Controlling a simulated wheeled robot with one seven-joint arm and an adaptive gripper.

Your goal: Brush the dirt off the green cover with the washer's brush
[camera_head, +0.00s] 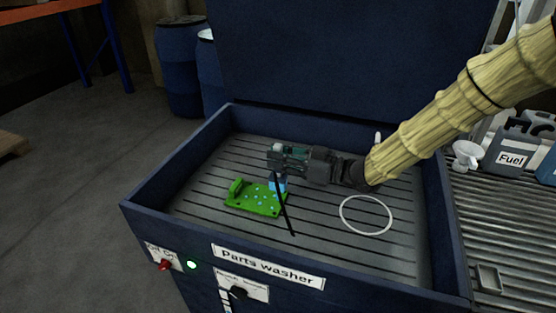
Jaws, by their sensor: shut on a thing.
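The green cover (247,204) lies on the slatted floor of the parts washer (165,213), left of centre. Several small light-blue spots dot its top. My gripper (279,160) reaches in from the right, above the cover's right end. It is shut on the brush, most of which the fingers hide. A blue part of the brush (279,185) shows below the fingers, at the cover's right edge; I cannot tell if it touches the cover. A thin black hose or rod (286,212) slants down in front of the cover's right end.
A white ring (342,217) lies on the washer floor at right. The raised lid (350,60) stands behind, and blue walls surround the basin. Fuel cans (510,150) and a white funnel (466,154) stand at right.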

